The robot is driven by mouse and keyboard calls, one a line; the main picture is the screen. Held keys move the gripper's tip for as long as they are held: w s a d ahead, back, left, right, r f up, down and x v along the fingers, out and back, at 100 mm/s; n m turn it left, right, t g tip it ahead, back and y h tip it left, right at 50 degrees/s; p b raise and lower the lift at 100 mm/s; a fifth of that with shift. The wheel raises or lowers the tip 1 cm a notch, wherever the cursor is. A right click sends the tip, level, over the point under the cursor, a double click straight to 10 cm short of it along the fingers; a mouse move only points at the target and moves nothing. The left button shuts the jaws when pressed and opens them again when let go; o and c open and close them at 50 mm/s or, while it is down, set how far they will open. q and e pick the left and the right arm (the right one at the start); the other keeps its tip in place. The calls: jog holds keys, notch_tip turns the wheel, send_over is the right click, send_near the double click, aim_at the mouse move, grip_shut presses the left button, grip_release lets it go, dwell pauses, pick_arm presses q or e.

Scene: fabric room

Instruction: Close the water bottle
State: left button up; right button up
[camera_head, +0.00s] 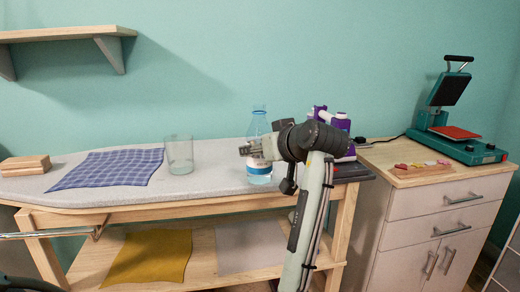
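A clear blue-tinted water bottle (259,176) stands upright on the grey-topped table (215,183). Its neck top looks clear and pale, and I cannot make out a separate cap. My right gripper (246,149) reaches in from the right and overlaps the bottle's middle in the picture. The view does not show whether it touches the bottle, or whether its fingers are open or shut. The gripper hides part of the bottle's body. My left gripper is not in view.
A clear glass (180,160) stands left of the bottle. A blue checked cloth (105,169) and wooden block (25,165) lie farther left. A purple-and-white machine (340,122) stands behind my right arm. A heat press (455,135) sits on the right cabinet. A shelf (70,33) hangs at upper left.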

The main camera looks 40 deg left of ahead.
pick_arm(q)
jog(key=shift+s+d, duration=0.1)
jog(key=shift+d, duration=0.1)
pick_arm(e)
jog(key=shift+s+d, duration=0.15)
jog(key=shift+d, duration=0.15)
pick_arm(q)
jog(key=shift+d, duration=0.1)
pick_arm(e)
jog(key=shift+d, duration=0.15)
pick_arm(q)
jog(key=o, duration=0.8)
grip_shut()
